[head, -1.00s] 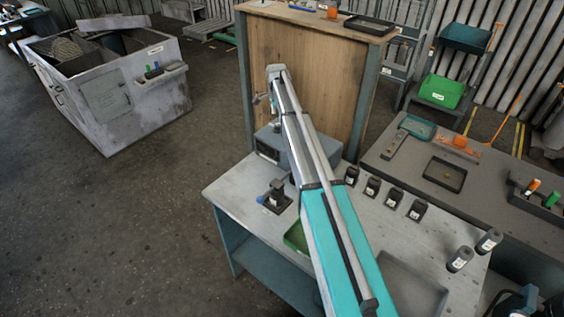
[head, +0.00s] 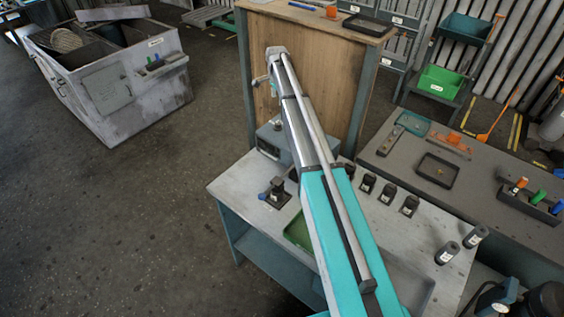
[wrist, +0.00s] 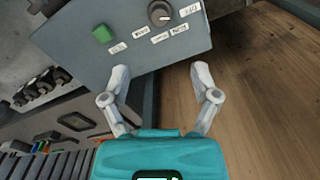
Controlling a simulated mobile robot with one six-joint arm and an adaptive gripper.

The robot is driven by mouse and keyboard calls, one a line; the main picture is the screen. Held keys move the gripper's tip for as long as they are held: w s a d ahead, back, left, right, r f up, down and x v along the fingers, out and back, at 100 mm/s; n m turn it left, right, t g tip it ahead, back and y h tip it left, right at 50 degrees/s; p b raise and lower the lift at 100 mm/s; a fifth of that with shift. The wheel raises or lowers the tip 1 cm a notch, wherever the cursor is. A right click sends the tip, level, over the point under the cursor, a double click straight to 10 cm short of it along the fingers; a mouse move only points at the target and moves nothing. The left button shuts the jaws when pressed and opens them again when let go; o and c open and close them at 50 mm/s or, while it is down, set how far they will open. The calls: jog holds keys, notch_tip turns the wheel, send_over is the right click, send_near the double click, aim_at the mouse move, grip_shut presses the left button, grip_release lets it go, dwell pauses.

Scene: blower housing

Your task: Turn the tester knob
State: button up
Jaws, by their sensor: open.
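The tester is a blue-grey box (head: 268,143) at the back of the near bench, partly hidden by my arm in the head view. In the wrist view its panel (wrist: 85,62) fills the upper left, tilted. The dark round knob (wrist: 160,13) is at the top edge with a white mark on it and several white labels beside it. A square green button (wrist: 103,34) is left of the knob. My gripper (wrist: 160,71) is open and empty, its two pale fingers apart, below the knob in the picture. I cannot tell how far the fingertips are from the panel.
A wooden board (head: 318,70) stands behind the tester. On the near bench are a small dark fixture (head: 276,192), a green tray (head: 298,232) and several dark blocks (head: 388,193). A grey bench (head: 400,168) stands at right. Open floor (head: 110,220) lies at left.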

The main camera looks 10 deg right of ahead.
jog(key=s+a+f+n+b, duration=0.1)
jog(key=s+f+n+b, duration=0.2)
jog(key=s, duration=0.6)
jog(key=s+a+f+n+b, duration=0.2)
jog(key=s+n+b, duration=0.1)
jog(key=s, duration=0.6)
jog(key=s+a+f+n+b, duration=0.2)
jog(key=s+f+n+b, duration=0.1)
jog(key=s, duration=0.7)
jog(key=shift+a+f+n, duration=0.15)
jog(key=shift+f+n, duration=0.15)
jog(key=shift+s+a+f+n, duration=0.1)
jog(key=shift+s+f+n, duration=0.15)
jog(key=shift+s, duration=0.5)
jog(key=shift+r, duration=0.1)
jog(key=s+f+n+b, duration=0.2)
jog(key=s, duration=0.5)
jog(key=s+a+f+n+b, duration=0.1)
jog(key=s+f+n+b, duration=0.1)
jog(key=s, duration=0.5)
jog(key=shift+s+a+f+n+b, duration=0.25)
jog(key=shift+a+f+n+b, duration=0.05)
jog(key=shift+n+b, duration=0.25)
